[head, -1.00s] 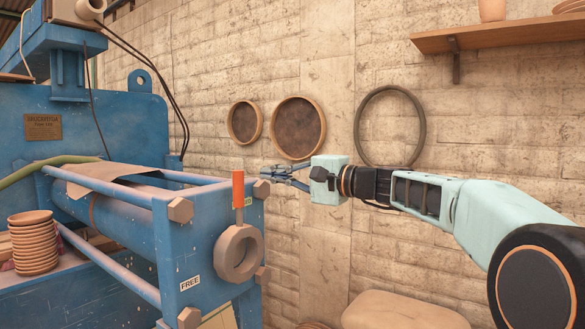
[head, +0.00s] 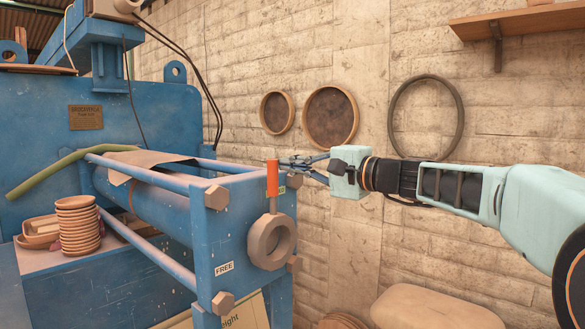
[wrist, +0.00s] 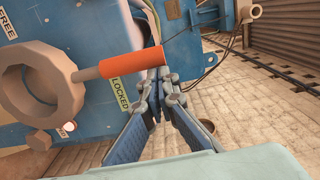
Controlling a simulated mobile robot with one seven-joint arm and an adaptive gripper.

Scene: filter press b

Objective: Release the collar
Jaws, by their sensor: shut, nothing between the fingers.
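The collar (head: 271,242) is a thick grey-brown ring on the end face of the blue press. Its orange handle (head: 272,178) stands upright in the head view, on a short grey stem. In the wrist view the handle (wrist: 118,64) lies across the upper middle, its tip by the LOCKED label (wrist: 120,92). The FREE label (head: 224,268) is at the ring's lower left in the head view. My gripper (head: 286,165) is shut and empty, just right of the handle's top. In the wrist view its fingertips (wrist: 160,84) are just below the handle's tip; contact cannot be told.
Blue tie bars and hex bolts (head: 216,197) frame the press end. A stack of brown dishes (head: 78,225) sits on the press's left ledge. Round sieves (head: 331,118) and a hoop hang on the brick wall behind my arm. Open floor shows right of the press in the wrist view.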

